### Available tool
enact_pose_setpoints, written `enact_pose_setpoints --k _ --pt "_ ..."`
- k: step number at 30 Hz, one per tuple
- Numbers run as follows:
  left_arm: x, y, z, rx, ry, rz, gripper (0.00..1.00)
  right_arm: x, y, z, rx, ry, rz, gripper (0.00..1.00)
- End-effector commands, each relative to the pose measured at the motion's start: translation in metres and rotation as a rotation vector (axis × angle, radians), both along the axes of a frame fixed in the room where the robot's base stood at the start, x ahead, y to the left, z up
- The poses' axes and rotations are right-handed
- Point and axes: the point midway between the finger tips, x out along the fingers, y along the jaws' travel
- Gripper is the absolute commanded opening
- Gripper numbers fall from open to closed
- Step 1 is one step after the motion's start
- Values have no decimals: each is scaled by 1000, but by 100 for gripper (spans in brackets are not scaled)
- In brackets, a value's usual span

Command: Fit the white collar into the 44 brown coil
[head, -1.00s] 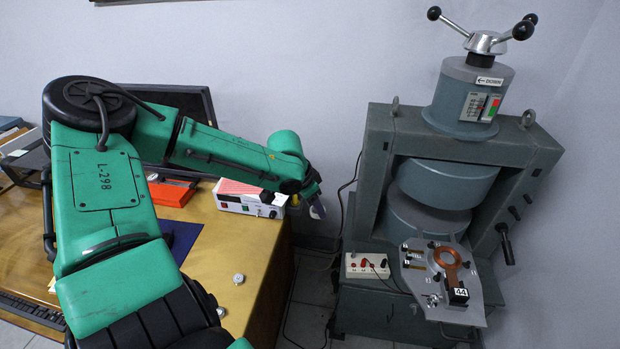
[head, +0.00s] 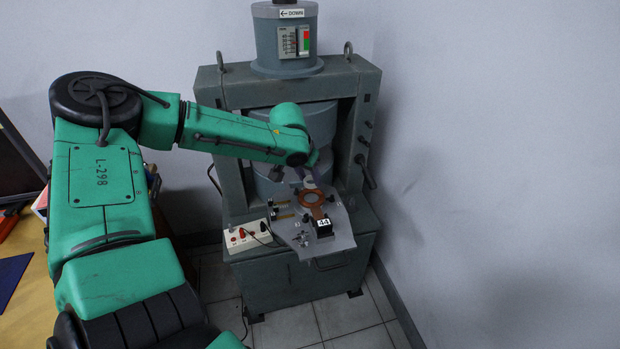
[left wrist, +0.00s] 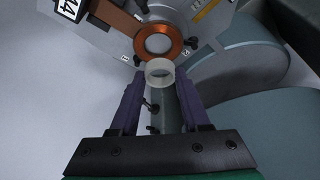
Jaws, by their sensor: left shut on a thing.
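The brown coil (head: 313,207) is a flat copper ring on a grey metal plate at the front of the press, with a black block marked 44 (head: 324,227) at its near end. The coil also shows at the top of the left wrist view (left wrist: 177,44), its round opening facing me. My left gripper (head: 314,180) is just behind and above the coil. In the left wrist view its two purple fingers are shut on the white collar (left wrist: 159,73), a short pale ring at the fingertips. My right gripper is out of view.
The grey press (head: 229,150) stands close behind the plate (head: 338,238). Small posts and clips stand on the plate around the coil. A white socket box (head: 247,236) with cables sits left of the plate. The wall side at right is clear.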

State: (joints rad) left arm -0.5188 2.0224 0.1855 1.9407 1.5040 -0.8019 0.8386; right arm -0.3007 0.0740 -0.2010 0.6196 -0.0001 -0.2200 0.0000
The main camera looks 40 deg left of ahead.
Motion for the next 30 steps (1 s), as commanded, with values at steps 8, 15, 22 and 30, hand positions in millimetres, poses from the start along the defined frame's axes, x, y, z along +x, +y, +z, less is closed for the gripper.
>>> enact_pose_setpoints --k 8,15,22,30 --pt "0 0 -9 -1 0 -1 0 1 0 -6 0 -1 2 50" --pt "0 0 -34 -1 1 -1 0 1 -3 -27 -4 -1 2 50" --pt "0 0 -46 -1 0 -1 0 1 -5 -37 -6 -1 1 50" --pt "0 0 -45 -1 0 -1 0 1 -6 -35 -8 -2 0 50"
